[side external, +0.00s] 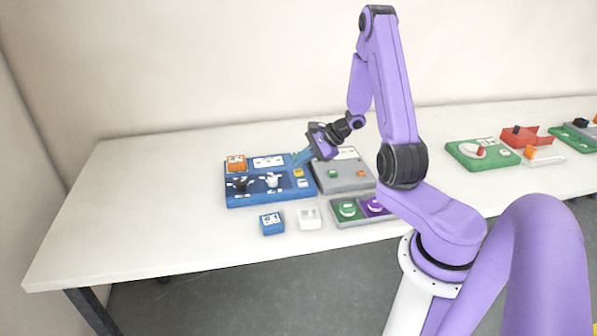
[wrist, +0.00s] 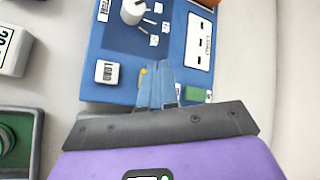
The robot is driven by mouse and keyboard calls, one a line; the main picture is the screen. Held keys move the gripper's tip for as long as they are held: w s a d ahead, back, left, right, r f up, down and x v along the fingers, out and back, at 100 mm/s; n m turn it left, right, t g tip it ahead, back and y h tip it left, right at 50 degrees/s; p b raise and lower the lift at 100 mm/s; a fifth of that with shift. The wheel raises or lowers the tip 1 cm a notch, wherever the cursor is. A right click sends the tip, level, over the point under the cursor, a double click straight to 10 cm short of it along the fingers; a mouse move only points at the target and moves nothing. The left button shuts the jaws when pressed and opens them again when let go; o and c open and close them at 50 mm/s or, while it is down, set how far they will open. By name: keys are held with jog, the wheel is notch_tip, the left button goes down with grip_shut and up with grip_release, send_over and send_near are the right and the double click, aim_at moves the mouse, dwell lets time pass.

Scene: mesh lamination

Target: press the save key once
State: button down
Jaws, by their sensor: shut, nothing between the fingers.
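A blue panel (side external: 240,201) lies on the table; it also fills much of the wrist view (wrist: 174,42). My gripper (wrist: 158,68) is shut and empty, with its blue fingertips over the panel's right part; the side view shows it there too (side external: 297,160). A yellow key (wrist: 142,76) is mostly hidden behind the fingers; it shows in the side view (side external: 298,173). A white key marked LOAD (wrist: 107,73) is left of the fingers, and a green key (wrist: 195,94) is right of them. I cannot read which key is save, or tell whether the fingers touch any.
The panel carries a white knob (wrist: 132,11), an orange block (side external: 236,164) and a white label plate (side external: 268,161). A grey panel (side external: 335,183) stands close on its right. A blue block (side external: 271,222) and a white block (side external: 309,218) sit in front. The table's left part is clear.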

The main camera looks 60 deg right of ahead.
aim_at(301, 171)
jog(key=shift+f, duration=0.1)
dwell(0.3)
jog(key=shift+f, duration=0.35)
jog(key=shift+f, duration=0.45)
dwell(0.8)
jog(key=shift+r, duration=0.9)
jog(key=shift+r, duration=2.5)
